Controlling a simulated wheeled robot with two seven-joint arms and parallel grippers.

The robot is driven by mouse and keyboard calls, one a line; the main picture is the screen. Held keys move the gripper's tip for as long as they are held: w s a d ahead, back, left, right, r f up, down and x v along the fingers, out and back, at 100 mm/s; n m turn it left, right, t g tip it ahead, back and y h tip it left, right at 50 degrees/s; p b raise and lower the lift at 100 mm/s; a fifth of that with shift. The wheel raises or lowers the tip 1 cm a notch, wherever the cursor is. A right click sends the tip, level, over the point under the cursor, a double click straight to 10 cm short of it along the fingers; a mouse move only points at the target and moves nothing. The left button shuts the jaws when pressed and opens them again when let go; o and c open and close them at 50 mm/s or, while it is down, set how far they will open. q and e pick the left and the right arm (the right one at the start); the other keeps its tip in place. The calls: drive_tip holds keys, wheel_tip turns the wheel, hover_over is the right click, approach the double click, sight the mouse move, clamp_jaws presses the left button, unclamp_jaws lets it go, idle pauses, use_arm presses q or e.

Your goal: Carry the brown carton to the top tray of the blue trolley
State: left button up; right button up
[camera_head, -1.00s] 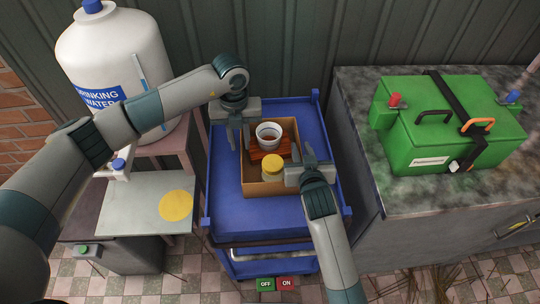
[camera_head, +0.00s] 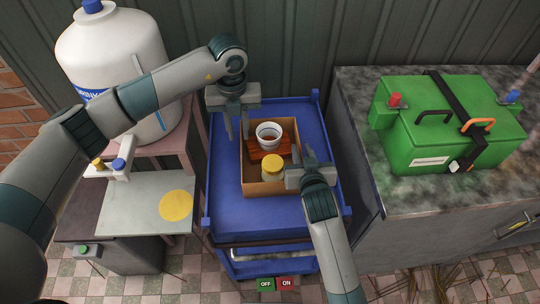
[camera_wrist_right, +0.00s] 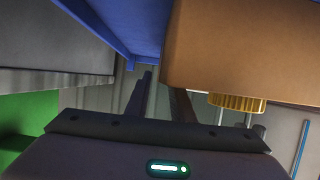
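The brown carton (camera_head: 268,189) stands upright on the top tray of the blue trolley (camera_head: 225,215). In it are a white cup (camera_head: 268,131), a yellow-lidded jar (camera_head: 272,168) and a red-brown block (camera_head: 257,155). My left gripper (camera_head: 237,127) is open and empty, above the tray by the carton's left back side, with its fingers pointing down. My right gripper (camera_head: 305,158) is at the carton's right wall. Its fingers look parted, one on each side of the wall. In the right wrist view the carton (camera_wrist_right: 240,45) fills the upper right.
A grey counter (camera_head: 350,110) with a green box (camera_head: 440,135) stands to the right. On the left are a drinking-water bottle (camera_head: 110,45) and a low table (camera_head: 145,195) with a yellow disc (camera_head: 176,205). The tray's front part is bare.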

drive_tip(key=v, duration=1.1)
drive_tip(key=shift+s, duration=0.1)
